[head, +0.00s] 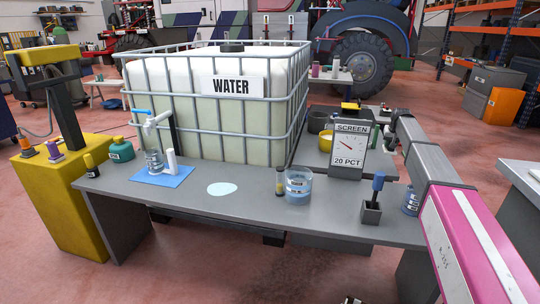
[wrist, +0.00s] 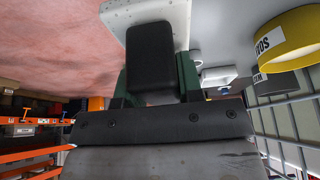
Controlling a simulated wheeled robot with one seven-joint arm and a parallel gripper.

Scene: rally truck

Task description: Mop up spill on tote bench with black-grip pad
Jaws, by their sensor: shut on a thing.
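The spill (head: 222,188) is a pale blue puddle on the grey tote bench (head: 250,215), between a blue mat and a clear tub. In the wrist view my gripper (wrist: 153,75) has its green fingers shut on the black grip of a pad (wrist: 150,50). The pad's pale, flat plate shows beyond the grip. In the head view my arm reaches forward along the right side, beyond the bench. My gripper and the pad cannot be made out clearly there, partly behind the screen gauge. They are apart from the spill.
The caged water tote (head: 215,105) stands behind the bench. The screen gauge (head: 349,150), clear tub (head: 299,184), dark bottle (head: 280,181) and blue-handled tool in its holder (head: 371,212) stand right of the spill. The blue mat (head: 163,176) holds a dispenser. A yellow tub (wrist: 285,42) is near my gripper.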

